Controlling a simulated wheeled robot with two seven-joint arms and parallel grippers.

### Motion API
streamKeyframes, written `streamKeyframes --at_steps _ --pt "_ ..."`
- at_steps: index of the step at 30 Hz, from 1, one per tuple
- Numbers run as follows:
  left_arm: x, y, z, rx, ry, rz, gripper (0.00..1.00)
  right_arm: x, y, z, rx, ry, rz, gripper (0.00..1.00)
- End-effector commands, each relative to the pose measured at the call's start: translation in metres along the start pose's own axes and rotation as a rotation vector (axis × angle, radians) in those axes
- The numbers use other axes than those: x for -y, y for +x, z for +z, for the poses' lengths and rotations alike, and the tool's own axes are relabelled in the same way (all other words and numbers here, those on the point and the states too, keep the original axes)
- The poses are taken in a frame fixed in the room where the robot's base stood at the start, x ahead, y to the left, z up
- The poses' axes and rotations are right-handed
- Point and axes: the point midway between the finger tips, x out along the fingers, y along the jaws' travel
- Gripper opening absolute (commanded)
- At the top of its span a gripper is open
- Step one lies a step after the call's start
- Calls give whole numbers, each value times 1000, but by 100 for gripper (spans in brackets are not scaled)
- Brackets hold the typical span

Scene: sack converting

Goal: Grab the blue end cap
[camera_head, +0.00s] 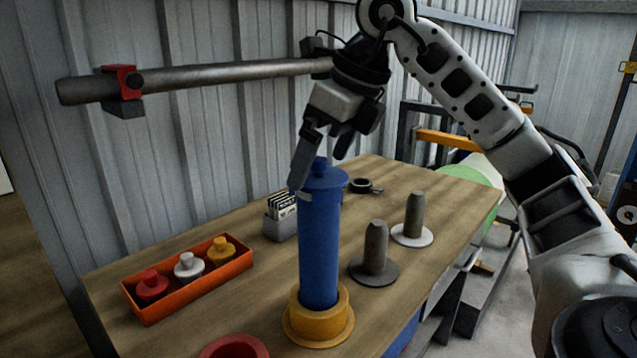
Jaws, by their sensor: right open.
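The blue end cap (331,179) sits on top of a tall blue cylinder (319,250) and has a small knob in its middle. The cylinder stands upright in a yellow ring-shaped base (319,318) on the wooden table. My right gripper (318,170) is over the cap, pointing down, with its fingers apart. One finger reaches down at the left edge of the cap, overlapping it in the picture; the other is behind and to the right, higher up. I cannot tell whether either finger touches the cap. My left gripper is not in view.
An orange tray (190,285) with red, white and yellow caps lies left on the table (420,270). A grey card box (280,228) stands behind the cylinder. Two grey posts (376,250) stand to its right. A metal bar (220,74) crosses above. A red ring (235,347) is in front.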

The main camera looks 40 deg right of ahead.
Motion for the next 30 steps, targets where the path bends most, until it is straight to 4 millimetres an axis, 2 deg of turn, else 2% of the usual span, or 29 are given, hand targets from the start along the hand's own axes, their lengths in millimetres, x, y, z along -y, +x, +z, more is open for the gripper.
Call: streamKeyframes --at_steps 1,4,12,13,15,18,30 --pt "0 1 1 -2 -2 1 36 1 9 -1 -2 1 -1 100" --pt "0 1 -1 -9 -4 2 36 1 20 -1 -1 0 -1 100" --pt "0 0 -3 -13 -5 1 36 0 23 0 2 -1 0 100" --pt "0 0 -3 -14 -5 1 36 0 23 0 2 -1 0 97" --pt "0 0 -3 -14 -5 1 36 0 23 0 2 0 0 78" --pt "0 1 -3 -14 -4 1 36 0 23 0 2 0 0 54" --pt "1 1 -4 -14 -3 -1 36 0 21 1 2 0 0 54"
